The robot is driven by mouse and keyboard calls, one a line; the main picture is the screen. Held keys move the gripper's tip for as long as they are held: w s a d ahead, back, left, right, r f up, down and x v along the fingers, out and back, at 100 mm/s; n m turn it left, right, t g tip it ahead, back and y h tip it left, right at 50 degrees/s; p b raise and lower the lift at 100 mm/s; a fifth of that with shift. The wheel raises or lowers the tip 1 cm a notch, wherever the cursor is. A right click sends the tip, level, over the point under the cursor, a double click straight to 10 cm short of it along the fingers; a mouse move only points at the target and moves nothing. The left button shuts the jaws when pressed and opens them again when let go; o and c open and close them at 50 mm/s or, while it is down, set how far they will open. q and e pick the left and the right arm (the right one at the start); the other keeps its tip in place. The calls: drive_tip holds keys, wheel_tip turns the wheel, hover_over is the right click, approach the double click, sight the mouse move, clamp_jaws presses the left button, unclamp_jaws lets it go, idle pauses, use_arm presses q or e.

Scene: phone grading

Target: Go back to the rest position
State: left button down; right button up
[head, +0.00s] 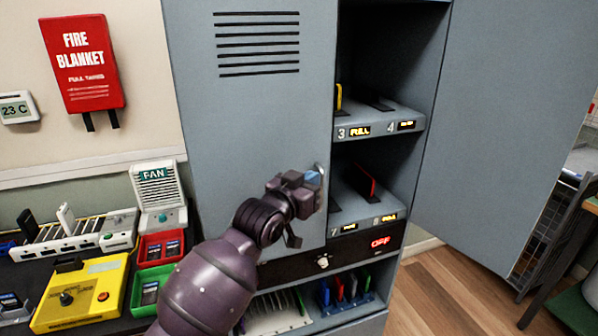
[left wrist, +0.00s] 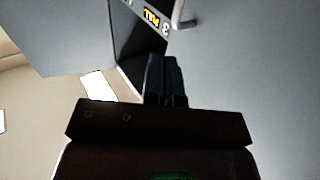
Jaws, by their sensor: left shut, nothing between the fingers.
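My left gripper (head: 314,178) is in front of the left door (head: 255,110) of a grey cabinet, beside the door's handle (head: 320,168) at its right edge. Its fingers (left wrist: 165,80) are together and empty in the left wrist view. Whether it touches the door or handle cannot be told. The left door covers the left part of the cabinet's upper shelves. The right door (head: 500,120) stands wide open. My right gripper is not in view.
The shelves (head: 385,122) hold dark and coloured upright phones. A black panel with a white knob (head: 323,262) and a red OFF display (head: 380,242) is below. A yellow device (head: 110,268), red bin (head: 150,240) and green bin (head: 166,274) stand on the left bench.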

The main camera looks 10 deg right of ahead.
use_arm(q)
drive_tip(key=a+r+t+y, duration=0.1)
drive_tip(key=a+r+t, duration=0.15)
drive_tip(key=a, duration=0.55)
drive_tip(key=s+a+f+n+t+y, duration=0.1)
drive_tip(key=s+a+f+n+y, duration=0.15)
drive_tip(key=a+f, duration=0.55)
drive_tip(key=s+a+f+n+y, duration=0.2)
drive_tip(key=s+a+f+y, duration=0.2)
drive_tip(key=a+f, duration=0.45)
drive_tip(key=s+a+f+n+g+y, duration=0.2)
drive_tip(key=s+a+f, duration=0.6)
drive_tip(key=s, duration=0.5)
drive_tip(key=s+a+f+n+g+y, duration=0.1)
drive_tip(key=s+a+f+g+y, duration=0.1)
drive_tip(key=s+a+f, duration=0.7)
drive_tip(key=s+f+y, duration=0.1)
drive_tip(key=s+f, duration=0.3)
drive_tip(key=shift+f+n+g, duration=0.25)
drive_tip(key=shift+n+g, duration=0.1)
drive_tip(key=shift+y, duration=0.25)
